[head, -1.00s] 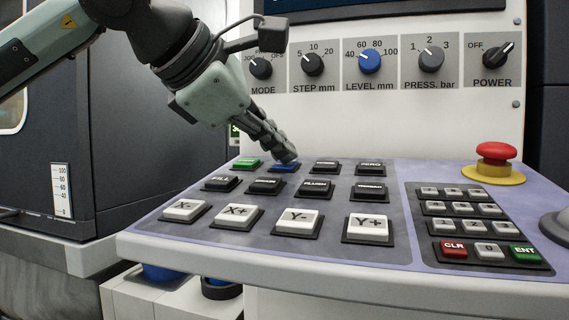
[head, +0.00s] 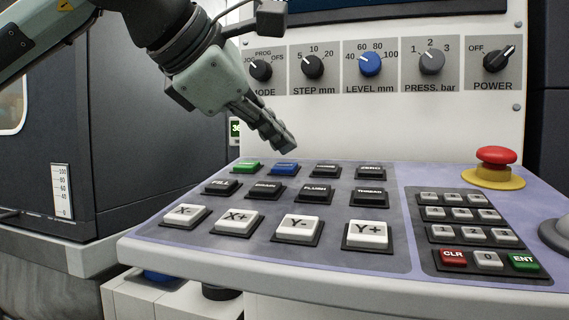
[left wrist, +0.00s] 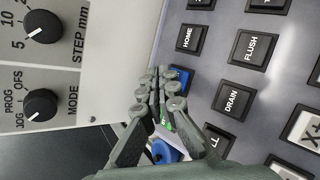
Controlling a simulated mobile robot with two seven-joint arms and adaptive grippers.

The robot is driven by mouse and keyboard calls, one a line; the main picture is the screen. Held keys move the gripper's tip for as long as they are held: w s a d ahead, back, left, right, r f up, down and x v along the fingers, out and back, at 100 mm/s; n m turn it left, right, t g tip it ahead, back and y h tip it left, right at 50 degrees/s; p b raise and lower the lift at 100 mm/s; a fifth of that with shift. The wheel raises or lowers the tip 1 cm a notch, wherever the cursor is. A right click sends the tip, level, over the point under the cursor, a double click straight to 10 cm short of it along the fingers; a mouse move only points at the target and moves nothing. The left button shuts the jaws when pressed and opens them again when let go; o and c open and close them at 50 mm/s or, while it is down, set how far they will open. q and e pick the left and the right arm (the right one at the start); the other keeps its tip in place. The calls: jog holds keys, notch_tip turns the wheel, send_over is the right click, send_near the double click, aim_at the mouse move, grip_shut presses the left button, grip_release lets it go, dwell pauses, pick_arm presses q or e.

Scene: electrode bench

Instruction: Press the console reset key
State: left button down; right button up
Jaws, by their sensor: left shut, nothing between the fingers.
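The console's sloped panel (head: 395,215) carries several keys. A blue key (head: 284,168) sits in its back row, between a green key (head: 246,167) and a black key (head: 325,170). The blue key's label is too small to read. My left gripper (head: 288,144) is shut and empty, its fingertips in the air above the blue key and apart from it. In the left wrist view the shut fingers (left wrist: 166,84) partly cover the blue key (left wrist: 184,79) and the green key (left wrist: 166,121). My right gripper is not in view.
A row of knobs, such as the blue level knob (head: 370,64), stands on the upright panel behind the keys. A red mushroom button (head: 496,156) and a number pad (head: 470,222) are at the right. The air above the front keys is free.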

pick_arm(q)
jog(key=r+p, duration=0.1)
jog(key=r, duration=0.1)
jog(key=s+r+p, duration=0.1)
jog(key=r, duration=0.1)
jog(key=shift+a+r, duration=0.15)
jog(key=shift+r, duration=0.15)
dwell(0.4)
